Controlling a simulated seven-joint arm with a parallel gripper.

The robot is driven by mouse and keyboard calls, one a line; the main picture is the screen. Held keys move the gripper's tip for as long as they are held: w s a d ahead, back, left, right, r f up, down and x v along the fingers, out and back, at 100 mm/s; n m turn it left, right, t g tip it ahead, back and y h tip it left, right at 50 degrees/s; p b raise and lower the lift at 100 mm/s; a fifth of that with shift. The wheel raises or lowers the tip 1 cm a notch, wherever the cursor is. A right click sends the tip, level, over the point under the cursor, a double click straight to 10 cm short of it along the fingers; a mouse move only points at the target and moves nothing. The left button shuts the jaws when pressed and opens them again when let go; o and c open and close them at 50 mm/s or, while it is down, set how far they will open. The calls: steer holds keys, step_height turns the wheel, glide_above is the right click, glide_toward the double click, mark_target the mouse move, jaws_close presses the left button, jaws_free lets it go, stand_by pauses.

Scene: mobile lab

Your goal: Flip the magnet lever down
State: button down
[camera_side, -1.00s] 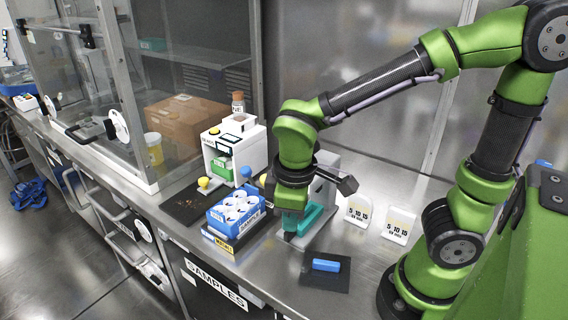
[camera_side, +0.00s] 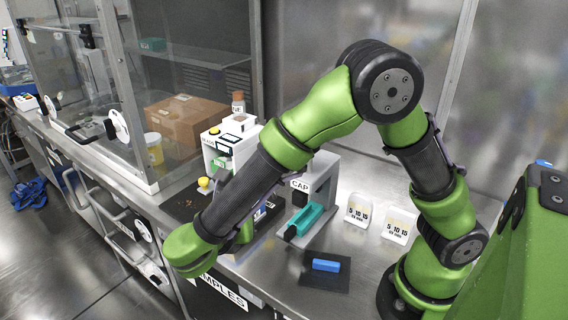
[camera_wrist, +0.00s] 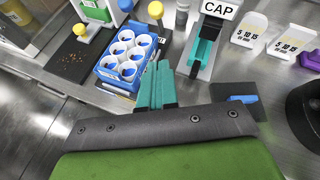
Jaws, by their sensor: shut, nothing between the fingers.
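Ball-ended levers stand around the blue sample rack (camera_wrist: 130,50), which holds several white cups. In the wrist view, one has a yellow ball (camera_wrist: 81,29) beside the dark mat, one a blue ball (camera_wrist: 125,5), and one another yellow ball (camera_wrist: 155,9) behind the rack. I cannot tell which is the magnet lever. The first yellow ball also shows in the side view (camera_side: 204,183). My gripper (camera_wrist: 157,68) has teal fingers, shut and empty, just right of the rack's near right corner. In the side view my arm hides the gripper and most of the rack.
A grey CAP stand (camera_side: 318,180) with a teal block (camera_side: 305,220) stands right of the rack. A white device (camera_side: 235,138) stands behind. A blue piece (camera_side: 326,265) lies on a dark pad at the front. Two white signs (camera_side: 358,214) (camera_side: 398,226) stand at right.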

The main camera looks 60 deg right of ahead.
steer(key=shift+d, duration=0.1)
steer(key=shift+w+d+r+x, duration=0.2)
steer(key=shift+r+x, duration=0.2)
steer(key=shift+x, duration=1.7)
steer(key=shift+w+d+r+x, duration=0.15)
steer(key=shift+r+x, duration=0.25)
steer(key=shift+x, duration=1.75)
steer(key=shift+w+d+r+x, duration=0.2)
steer(key=shift+r+x, duration=0.25)
steer(key=shift+x, duration=1.65)
steer(key=shift+d+r+y, duration=0.25)
steer(key=shift+y, duration=0.05)
steer(key=shift+d+r+y, duration=0.15)
steer(key=shift+d+y, duration=0.05)
steer(key=shift+y, duration=0.1)
